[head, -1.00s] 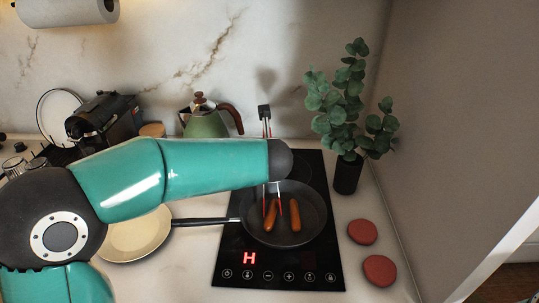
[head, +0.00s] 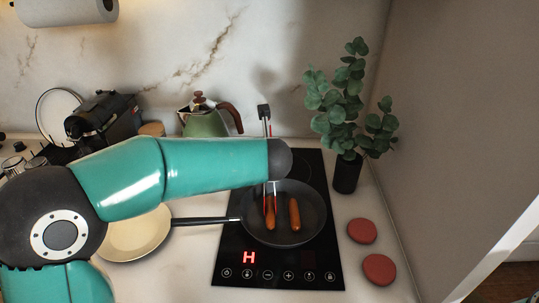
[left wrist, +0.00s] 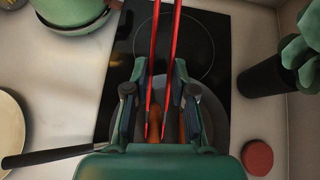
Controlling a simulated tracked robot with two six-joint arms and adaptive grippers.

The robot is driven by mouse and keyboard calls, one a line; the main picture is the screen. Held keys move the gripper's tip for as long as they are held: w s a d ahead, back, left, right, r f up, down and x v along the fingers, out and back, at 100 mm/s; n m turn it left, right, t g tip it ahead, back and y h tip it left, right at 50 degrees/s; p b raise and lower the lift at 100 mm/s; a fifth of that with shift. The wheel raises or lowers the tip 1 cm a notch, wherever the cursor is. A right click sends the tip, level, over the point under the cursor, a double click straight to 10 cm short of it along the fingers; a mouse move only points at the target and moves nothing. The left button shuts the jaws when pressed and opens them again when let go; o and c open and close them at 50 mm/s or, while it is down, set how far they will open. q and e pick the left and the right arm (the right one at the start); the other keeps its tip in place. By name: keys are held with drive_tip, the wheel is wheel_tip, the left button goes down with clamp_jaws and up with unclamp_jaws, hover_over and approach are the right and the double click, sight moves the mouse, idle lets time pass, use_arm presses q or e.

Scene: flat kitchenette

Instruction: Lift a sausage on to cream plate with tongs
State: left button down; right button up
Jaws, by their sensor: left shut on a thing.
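My left gripper (left wrist: 159,75) is shut on the tongs, whose two red-edged arms (left wrist: 154,60) run between its fingers in the left wrist view. In the head view the gripper is hidden behind my teal arm; the tongs' dark top (head: 264,112) rises above it. Below, the tips reach into the black pan (head: 316,213), one on each side of the left sausage (head: 270,218), close against it. The right sausage (head: 295,214) lies free in the pan. The cream plate (head: 132,238) is left of the pan, partly behind my arm. My right gripper is not in view.
The pan sits on a black hob (head: 240,250), its handle (head: 205,221) pointing left over the plate's edge. Two red discs (head: 362,231) lie right of the hob. A potted plant (head: 347,173) stands behind them, and a green kettle (head: 206,122) is at the back.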

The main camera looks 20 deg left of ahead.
wheel_tip(320, 180, up, 10)
drive_tip(key=p, duration=0.9)
drive_tip(key=shift+s, duration=0.1)
